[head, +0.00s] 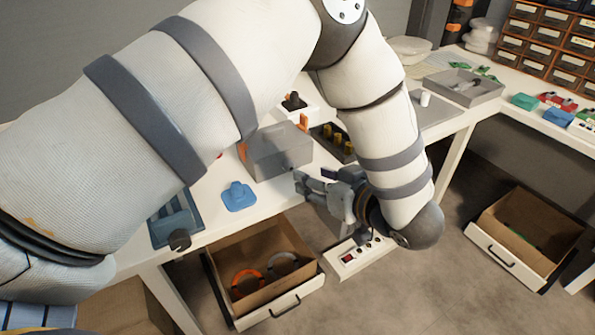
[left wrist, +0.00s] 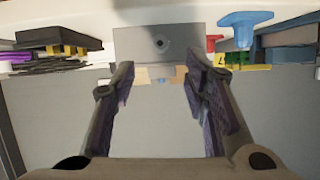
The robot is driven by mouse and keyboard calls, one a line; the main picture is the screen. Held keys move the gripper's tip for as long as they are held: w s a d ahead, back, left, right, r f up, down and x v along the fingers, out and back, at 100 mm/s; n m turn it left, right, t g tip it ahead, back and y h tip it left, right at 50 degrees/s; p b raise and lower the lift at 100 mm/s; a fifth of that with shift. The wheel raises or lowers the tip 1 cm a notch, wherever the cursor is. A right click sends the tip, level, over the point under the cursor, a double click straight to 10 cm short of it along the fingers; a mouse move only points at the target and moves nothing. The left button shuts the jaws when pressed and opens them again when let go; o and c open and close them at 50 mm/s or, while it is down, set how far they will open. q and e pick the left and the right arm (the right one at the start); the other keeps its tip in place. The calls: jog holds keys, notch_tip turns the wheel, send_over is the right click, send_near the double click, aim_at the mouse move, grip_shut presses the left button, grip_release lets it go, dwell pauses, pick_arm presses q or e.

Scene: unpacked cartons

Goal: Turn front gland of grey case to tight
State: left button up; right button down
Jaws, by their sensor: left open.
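The grey case (head: 272,155) stands on the white table in the head view, partly behind my left arm. Its front gland (head: 291,166) is a small dark spot on the face towards my left gripper. My left gripper (head: 303,183) is open and empty in front of that face, apart from the gland. In the left wrist view the grey case (left wrist: 135,45) is top centre, with the round dark gland (left wrist: 161,43) in its face. The gland lies between the lines of the two open fingers (left wrist: 158,78), beyond their tips. My right gripper is in neither view.
A blue knobbed piece (head: 238,196) and a blue box (head: 176,222) are on the table left of the case. A tray with yellow parts (head: 335,150) is behind right. An open drawer (head: 262,275) and a white control strip (head: 358,257) are below the front edge.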

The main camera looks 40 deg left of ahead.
aim_at(291, 167)
pick_arm(q)
jog(key=x, duration=0.8)
jog(key=shift+w+a+f, duration=0.15)
jog(key=shift+a, duration=0.15)
grip_shut()
